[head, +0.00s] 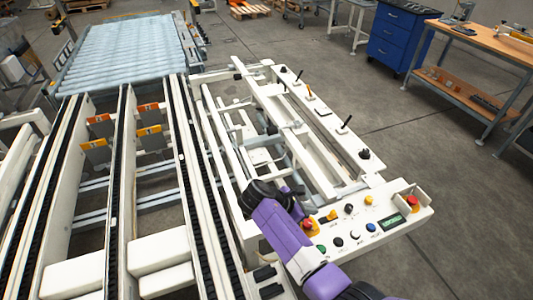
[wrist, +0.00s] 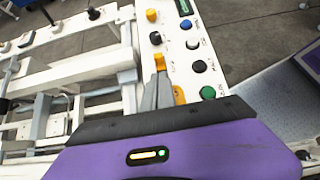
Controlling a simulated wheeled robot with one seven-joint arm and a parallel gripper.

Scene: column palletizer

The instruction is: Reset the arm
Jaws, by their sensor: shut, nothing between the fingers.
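My gripper (wrist: 158,82) shows in the wrist view as grey fingers held together, with nothing between them. Its tips overlap the control panel (wrist: 220,62) close to an orange-yellow knob (wrist: 160,62); I cannot tell whether they touch. In the head view my purple arm reaches from the bottom edge to the near end of the white frame. The fingertips are hard to make out there.
The panel carries a green button (head: 320,249), a blue button (head: 371,227) and red stop buttons (head: 412,202). Chain conveyor rails (head: 120,190) lie left, a roller conveyor (head: 130,50) behind. A blue cabinet (head: 398,38) and workbench (head: 490,45) stand right. Floor between is clear.

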